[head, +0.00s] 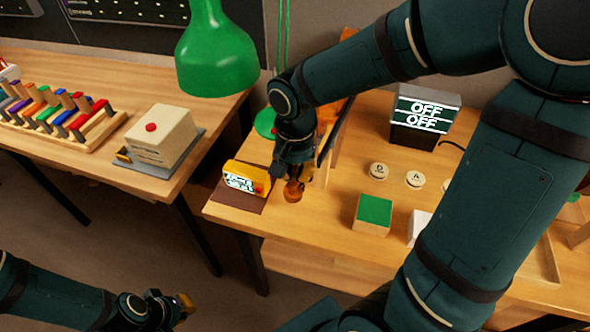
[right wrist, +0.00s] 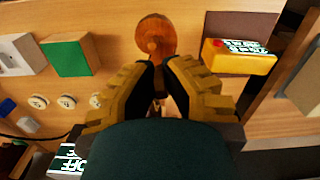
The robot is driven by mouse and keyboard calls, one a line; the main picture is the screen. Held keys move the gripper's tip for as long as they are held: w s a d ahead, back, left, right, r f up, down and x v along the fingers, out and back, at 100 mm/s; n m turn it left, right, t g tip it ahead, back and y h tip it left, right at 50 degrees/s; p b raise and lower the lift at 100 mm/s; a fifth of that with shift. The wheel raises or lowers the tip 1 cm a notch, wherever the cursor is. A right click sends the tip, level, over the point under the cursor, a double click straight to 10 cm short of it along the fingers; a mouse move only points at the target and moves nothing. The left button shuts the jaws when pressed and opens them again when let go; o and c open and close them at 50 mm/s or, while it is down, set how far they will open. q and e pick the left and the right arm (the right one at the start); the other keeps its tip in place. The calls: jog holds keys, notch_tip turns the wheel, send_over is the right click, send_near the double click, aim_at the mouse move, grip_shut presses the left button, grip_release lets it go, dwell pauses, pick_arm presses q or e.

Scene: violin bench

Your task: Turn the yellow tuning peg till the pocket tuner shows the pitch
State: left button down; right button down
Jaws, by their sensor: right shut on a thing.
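The violin's brown scroll (head: 293,190) shows just below my right gripper (head: 300,174), and again at the top of the right wrist view (right wrist: 155,36). My right gripper's two fingers (right wrist: 160,82) close in at the pegbox just behind the scroll. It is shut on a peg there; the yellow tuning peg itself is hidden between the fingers. The yellow pocket tuner (head: 232,168) sits left of the scroll on a brown pad, its lit screen too small to read; it also shows in the right wrist view (right wrist: 212,56). My left gripper (head: 184,303) hangs low at the left, away from the bench; its jaw opening is unclear.
A dark display box (head: 410,137) reading OFF twice stands at the back. Round lettered discs (head: 415,180), a green-topped block (head: 373,214) and a white block (head: 418,226) lie right of the violin. A green lamp (head: 216,60) hangs above. A second table (head: 60,135) stands left.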

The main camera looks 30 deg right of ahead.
aim_at(295, 168)
jog(key=shift+m+b, duration=0.3)
jog(key=shift+m, duration=0.3)
jog(key=c, duration=1.1)
grip_release()
jog(key=shift+o, duration=0.2)
notch_tip(295, 168, up, 12)
